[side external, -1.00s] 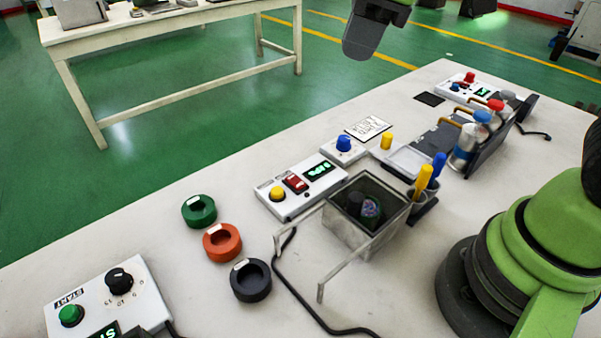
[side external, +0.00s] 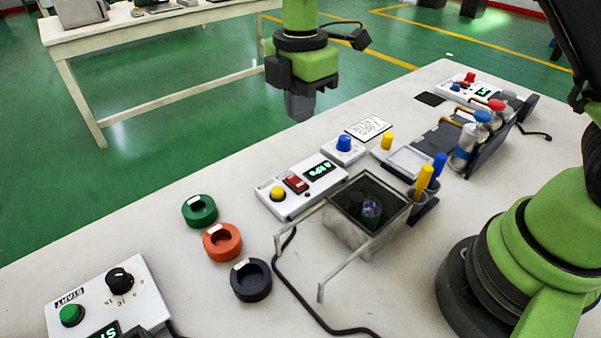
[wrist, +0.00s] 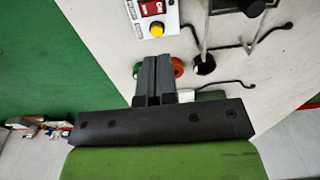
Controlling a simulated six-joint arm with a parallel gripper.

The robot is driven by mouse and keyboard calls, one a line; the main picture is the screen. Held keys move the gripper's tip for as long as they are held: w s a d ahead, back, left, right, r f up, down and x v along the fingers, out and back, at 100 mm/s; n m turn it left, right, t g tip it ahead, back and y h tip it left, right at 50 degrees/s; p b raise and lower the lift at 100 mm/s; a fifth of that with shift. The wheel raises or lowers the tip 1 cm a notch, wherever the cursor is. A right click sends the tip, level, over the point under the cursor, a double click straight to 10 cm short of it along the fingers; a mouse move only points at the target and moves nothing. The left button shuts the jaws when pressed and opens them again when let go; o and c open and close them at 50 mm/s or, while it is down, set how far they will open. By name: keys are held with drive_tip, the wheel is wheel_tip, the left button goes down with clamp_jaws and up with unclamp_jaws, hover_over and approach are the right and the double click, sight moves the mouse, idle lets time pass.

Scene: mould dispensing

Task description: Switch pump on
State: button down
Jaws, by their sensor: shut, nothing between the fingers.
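A white control box (side external: 290,205) with a yellow button (side external: 277,193), a red rocker switch (side external: 296,182) and a lit green display (side external: 321,170) lies on the table. In the wrist view the red switch (wrist: 152,7) and yellow button (wrist: 156,31) show at the top, past my fingertips. My gripper (side external: 299,112) is shut and empty, pointing down by the table's far edge, above and apart from the box. In the wrist view my gripper (wrist: 152,62) partly covers the green ring (wrist: 137,70) and orange ring (wrist: 179,66). I cannot read the switch's position.
A framed clear-walled container (side external: 365,215) with a bent wire handle stands beside the box. Green (side external: 199,210), orange (side external: 222,242) and black (side external: 251,280) rings lie in front. A blue-knob unit (side external: 343,150) is behind. A START panel (side external: 110,295) sits at lower left.

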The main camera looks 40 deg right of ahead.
sight(296, 180)
wheel_tip(296, 180, down, 14)
idle(0.5)
drive_tip(key=shift+f, duration=0.15)
idle(0.3)
drive_tip(key=shift+w+r, duration=0.35)
drive_tip(key=shift+w, duration=0.35)
wheel_tip(296, 180, up, 14)
drive_tip(key=w, duration=0.2)
drive_tip(key=shift+w, duration=0.35)
drive_tip(key=shift+f, duration=0.1)
